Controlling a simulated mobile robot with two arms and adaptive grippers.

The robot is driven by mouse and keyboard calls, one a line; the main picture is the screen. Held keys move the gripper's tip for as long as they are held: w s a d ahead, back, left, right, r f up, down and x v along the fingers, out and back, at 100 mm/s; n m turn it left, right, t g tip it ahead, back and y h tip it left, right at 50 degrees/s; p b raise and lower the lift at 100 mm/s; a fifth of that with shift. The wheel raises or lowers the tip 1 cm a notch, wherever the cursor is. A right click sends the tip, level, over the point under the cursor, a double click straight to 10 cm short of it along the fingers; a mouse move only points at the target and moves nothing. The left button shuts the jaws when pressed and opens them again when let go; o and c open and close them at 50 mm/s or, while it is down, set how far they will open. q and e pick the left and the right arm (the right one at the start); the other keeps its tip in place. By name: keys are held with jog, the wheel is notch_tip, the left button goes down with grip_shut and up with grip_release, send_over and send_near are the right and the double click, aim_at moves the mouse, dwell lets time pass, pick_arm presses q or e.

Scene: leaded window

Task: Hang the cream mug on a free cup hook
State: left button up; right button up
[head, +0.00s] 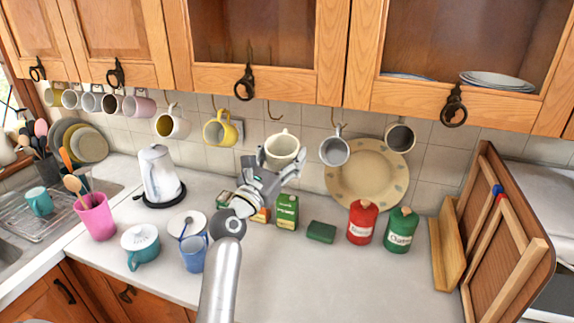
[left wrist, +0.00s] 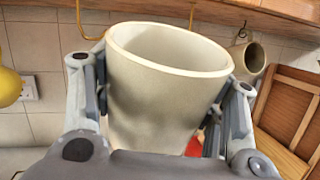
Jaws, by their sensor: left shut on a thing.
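The cream mug (head: 281,149) is held up beneath the wall cabinets, above the counter. My left gripper (head: 268,178) is shut on it. In the left wrist view the mug (left wrist: 165,85) sits between the two fingers, its rim up and slightly tilted; its handle cannot be made out there. A free brass cup hook (head: 273,112) hangs under the cabinet just above and slightly left of the mug, with a small gap between them. A brass hook also shows in the left wrist view (left wrist: 87,25), left of the mug rim. My right gripper is out of view.
A yellow mug (head: 220,129) hangs left of the free hook and a grey mug (head: 334,150) hangs to its right. A patterned plate (head: 365,175) leans on the wall. Green and red canisters (head: 362,221) and a kettle (head: 158,174) stand on the counter. The front counter is mostly clear.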

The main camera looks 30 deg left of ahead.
aim_at(286, 148)
pick_arm(q)
jog(key=shift+w+r, duration=0.15)
jog(key=shift+w, duration=0.3)
jog(key=shift+w+a+b, duration=0.2)
jog(key=shift+w+b, duration=0.1)
jog(key=shift+w, duration=0.25)
jog(key=shift+w+a+r+b, duration=0.1)
jog(key=shift+w+a+b, duration=0.15)
jog(key=shift+w, duration=0.35)
jog(key=shift+w+a+r+b, duration=0.1)
jog(key=shift+w+b, duration=0.2)
jog(key=shift+w, duration=0.25)
jog(key=w+a+b, duration=0.3)
jog(key=a+b, duration=0.3)
jog(key=a, duration=0.1)
jog(key=shift+w+f, duration=0.25)
jog(key=shift+f, duration=0.2)
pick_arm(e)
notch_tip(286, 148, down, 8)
pick_arm(q)
jog(key=shift+a, duration=0.15)
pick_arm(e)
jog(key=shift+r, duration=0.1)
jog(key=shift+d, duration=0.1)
